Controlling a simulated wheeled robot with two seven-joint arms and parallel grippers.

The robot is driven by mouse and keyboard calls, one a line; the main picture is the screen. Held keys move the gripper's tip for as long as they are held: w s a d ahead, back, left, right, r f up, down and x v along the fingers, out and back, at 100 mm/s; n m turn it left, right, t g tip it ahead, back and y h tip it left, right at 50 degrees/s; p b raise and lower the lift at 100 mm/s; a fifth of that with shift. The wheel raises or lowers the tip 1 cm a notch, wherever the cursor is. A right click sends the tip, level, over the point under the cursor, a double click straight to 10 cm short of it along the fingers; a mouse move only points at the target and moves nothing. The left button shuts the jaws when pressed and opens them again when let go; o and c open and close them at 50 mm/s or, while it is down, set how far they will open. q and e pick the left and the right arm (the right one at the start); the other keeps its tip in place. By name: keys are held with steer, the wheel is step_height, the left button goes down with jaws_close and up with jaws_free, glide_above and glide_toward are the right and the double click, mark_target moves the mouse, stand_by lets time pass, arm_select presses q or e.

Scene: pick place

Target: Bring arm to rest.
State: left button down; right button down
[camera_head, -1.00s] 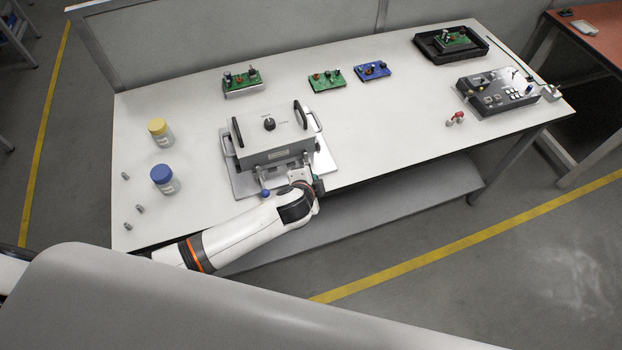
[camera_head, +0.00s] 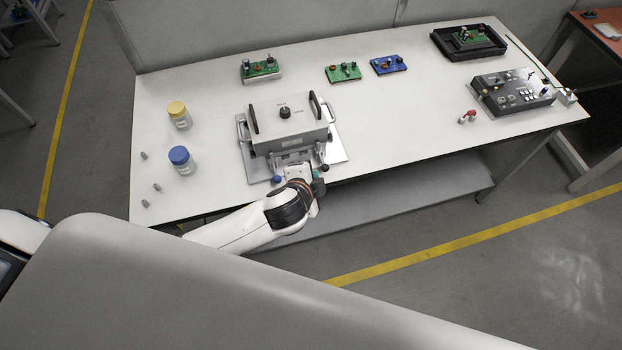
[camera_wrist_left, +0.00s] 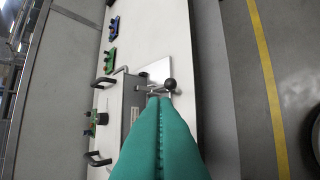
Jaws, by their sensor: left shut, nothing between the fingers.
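My left arm comes in from the lower left in the head view, its white and black wrist at the front edge of the table. My left gripper (camera_head: 317,174) is beside the front right corner of the grey box fixture (camera_head: 288,127). In the left wrist view its teal fingers (camera_wrist_left: 160,103) are pressed together with nothing between them. Their tips appear close to the fixture's front latch and dark ball knob (camera_wrist_left: 170,84); I cannot tell whether they touch. My right gripper is not in view.
The white table (camera_head: 400,110) holds a yellow-capped jar (camera_head: 180,116), a blue-capped jar (camera_head: 183,160), green boards (camera_head: 343,73), a blue board (camera_head: 388,65), a black tray (camera_head: 440,44) and a control box (camera_head: 512,95). Small grey parts lie at left. Floor in front is open.

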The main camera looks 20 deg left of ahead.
arm_select(q)
steer(key=shift+s+r, duration=0.3)
steer(key=shift+s, duration=0.2)
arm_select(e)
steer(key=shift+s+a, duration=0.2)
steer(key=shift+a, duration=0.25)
